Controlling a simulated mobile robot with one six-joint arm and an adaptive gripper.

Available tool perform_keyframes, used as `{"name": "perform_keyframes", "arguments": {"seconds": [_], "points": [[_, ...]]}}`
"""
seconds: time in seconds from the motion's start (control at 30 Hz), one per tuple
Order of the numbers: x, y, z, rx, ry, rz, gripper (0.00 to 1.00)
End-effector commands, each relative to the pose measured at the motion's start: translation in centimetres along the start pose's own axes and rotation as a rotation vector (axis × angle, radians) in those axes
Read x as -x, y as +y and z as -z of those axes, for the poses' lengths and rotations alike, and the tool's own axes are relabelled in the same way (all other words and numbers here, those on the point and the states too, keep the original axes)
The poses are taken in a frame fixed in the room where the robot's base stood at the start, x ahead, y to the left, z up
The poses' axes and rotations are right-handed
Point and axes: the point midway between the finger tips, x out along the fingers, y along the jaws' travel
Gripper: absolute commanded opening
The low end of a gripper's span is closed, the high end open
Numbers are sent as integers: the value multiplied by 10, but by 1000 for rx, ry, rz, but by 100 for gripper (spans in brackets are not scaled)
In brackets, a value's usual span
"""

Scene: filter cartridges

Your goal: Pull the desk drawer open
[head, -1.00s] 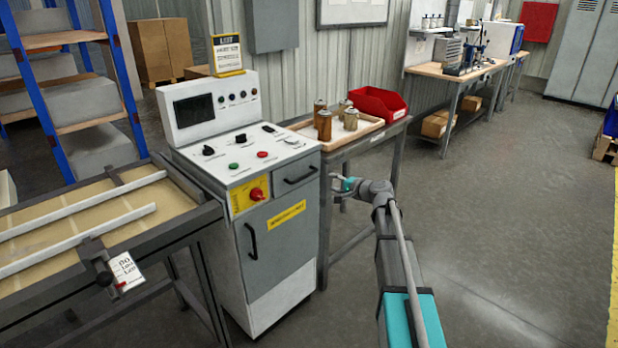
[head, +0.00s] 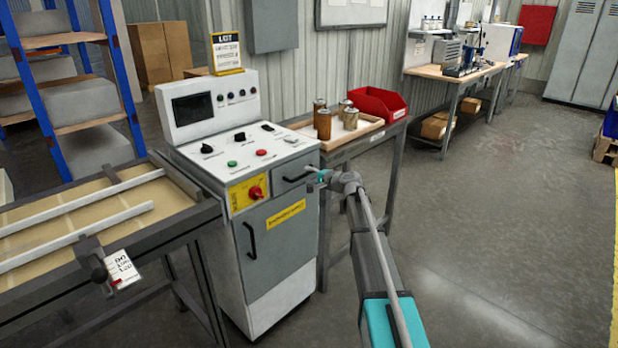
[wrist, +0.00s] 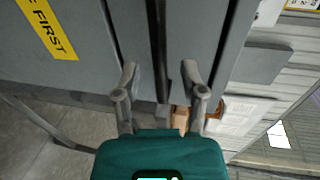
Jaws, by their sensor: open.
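The grey control desk (head: 265,235) stands at centre in the head view. Its drawer (head: 290,168) is at the top right of its front and looks flush with the front. The dark drawer handle (head: 296,178) is partly hidden by my gripper (head: 314,178), which is at the drawer's right end. In the wrist view, my gripper (wrist: 159,75) is open, with one finger on each side of the dark handle bar (wrist: 157,40). The drawer front (wrist: 205,30) lies behind it. I cannot tell whether the fingers touch the handle.
A lower door with its own handle (head: 251,240) and a yellow label (head: 286,215) is below the drawer. A side table with a tray (head: 367,127), filter cartridges (head: 323,124) and a red bin (head: 380,103) stands close on the right. The floor (head: 490,230) further right is clear.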

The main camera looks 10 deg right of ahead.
Motion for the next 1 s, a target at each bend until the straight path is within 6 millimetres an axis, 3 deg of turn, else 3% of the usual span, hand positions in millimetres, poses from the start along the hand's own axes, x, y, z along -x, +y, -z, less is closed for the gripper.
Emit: {"name": "perform_keyframes", "arguments": {"seconds": [0.23, 0.63, 0.9, 1.0], "points": [[-21, 0, 1, -1, 1, 0, 54], [-24, 0, -1, 0, 0, 0, 54], [-24, 0, -1, 0, -1, 0, 4], [-25, 0, -1, 0, -1, 0, 0]]}}
